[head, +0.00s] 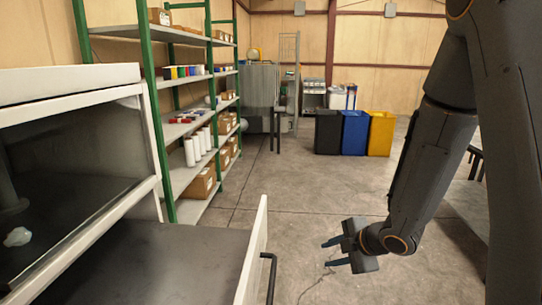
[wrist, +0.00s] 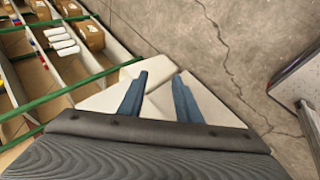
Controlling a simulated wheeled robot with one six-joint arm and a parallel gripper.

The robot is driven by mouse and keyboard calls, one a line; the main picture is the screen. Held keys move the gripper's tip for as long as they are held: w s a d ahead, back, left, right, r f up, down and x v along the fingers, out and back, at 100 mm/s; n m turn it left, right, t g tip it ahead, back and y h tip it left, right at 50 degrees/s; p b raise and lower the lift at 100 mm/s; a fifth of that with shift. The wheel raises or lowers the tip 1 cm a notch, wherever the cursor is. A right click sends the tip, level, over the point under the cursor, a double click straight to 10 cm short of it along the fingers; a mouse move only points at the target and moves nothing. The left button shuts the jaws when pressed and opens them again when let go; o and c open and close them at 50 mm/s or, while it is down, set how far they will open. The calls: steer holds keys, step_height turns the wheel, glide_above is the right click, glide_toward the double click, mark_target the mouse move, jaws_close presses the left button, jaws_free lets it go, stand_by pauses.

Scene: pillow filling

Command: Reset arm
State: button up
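My gripper (head: 328,254) hangs at the end of my arm, low over the concrete floor at the right of the white-framed machine. Its two blue fingers are apart with nothing held between them. In the wrist view, my gripper (wrist: 160,76) also shows its fingers spread. Pale flat shapes (wrist: 206,105) lie beyond and beside the fingers there; I cannot tell what they are.
The white-framed cabinet (head: 150,125) with a dark window stands at left, a small whitish lump (head: 17,237) behind it. An open panel with a black handle (head: 269,272) juts out before my gripper. Green-posted shelves (head: 160,120) and black, blue and yellow bins (head: 354,132) stand farther back. Floor between is clear.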

steer(key=s+d+r+m+g+h, duration=0.1)
steer(key=s+d+r+m+h, duration=0.15)
steer(key=d+m+h, duration=0.35)
steer(key=s+a+r+m+g, duration=0.2)
steer(key=s+m+g, duration=0.1)
steer(key=s+m, duration=0.4)
steer(key=s+a+r+m+g+y, duration=0.1)
steer(key=s+m+g, duration=0.1)
steer(key=s+m, duration=0.5)
steer(key=s, duration=0.3)
steer(key=shift+s+a+r+m+g, duration=0.25)
steer(key=shift+a+r+m+g, duration=0.1)
steer(key=shift+r+m+g, duration=0.05)
